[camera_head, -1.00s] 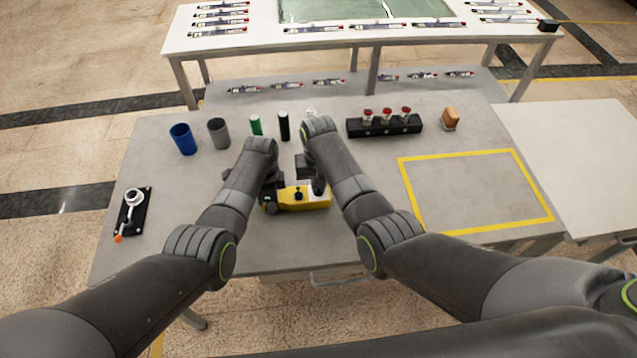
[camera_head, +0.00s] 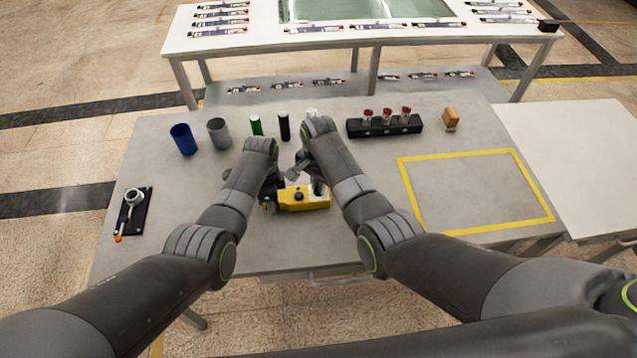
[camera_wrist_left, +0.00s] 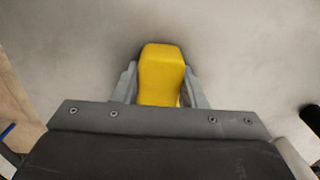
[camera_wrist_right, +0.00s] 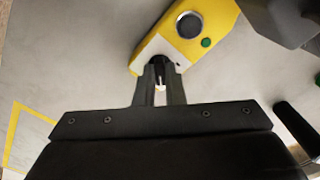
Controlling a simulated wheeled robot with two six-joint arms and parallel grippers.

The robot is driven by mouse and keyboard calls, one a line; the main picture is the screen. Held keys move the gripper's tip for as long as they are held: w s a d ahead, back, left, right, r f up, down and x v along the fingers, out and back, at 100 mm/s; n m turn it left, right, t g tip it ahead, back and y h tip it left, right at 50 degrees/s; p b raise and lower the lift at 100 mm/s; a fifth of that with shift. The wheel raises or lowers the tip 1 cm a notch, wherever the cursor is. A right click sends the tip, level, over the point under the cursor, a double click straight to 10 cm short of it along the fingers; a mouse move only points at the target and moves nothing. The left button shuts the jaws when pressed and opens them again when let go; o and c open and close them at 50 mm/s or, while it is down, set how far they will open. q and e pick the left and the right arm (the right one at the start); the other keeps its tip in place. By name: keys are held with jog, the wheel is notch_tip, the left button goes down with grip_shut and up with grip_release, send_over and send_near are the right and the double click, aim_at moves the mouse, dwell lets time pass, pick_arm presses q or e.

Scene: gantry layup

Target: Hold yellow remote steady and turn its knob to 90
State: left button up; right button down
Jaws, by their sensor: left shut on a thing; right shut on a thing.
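The yellow remote (camera_head: 307,203) lies on the grey table near its front edge, with a dark round button on top in the head view. My left gripper (camera_head: 270,199) is shut around its left end; in the left wrist view the yellow end (camera_wrist_left: 161,72) sits between the two fingers. My right gripper (camera_head: 319,188) is over the right end. In the right wrist view its fingers (camera_wrist_right: 160,85) close on the small dark knob (camera_wrist_right: 160,66), mostly hidden between them. A dark round button (camera_wrist_right: 189,25), a green button (camera_wrist_right: 206,43) and a white panel also show there. I cannot read the knob's setting.
Behind my grippers stand a blue cup (camera_head: 183,139), a grey cup (camera_head: 218,133), a green cylinder (camera_head: 256,126), a black cylinder (camera_head: 284,127) and a black rack (camera_head: 384,126) with red-capped vials. A lever device (camera_head: 133,213) is at left. The yellow-taped area (camera_head: 475,190) is empty.

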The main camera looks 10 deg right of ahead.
dwell(0.4)
jog(key=c, duration=1.5)
grip_release()
notch_tip(320, 180, up, 12)
pick_arm(q)
jog(key=o, duration=1.2)
jog(key=shift+o, duration=0.2)
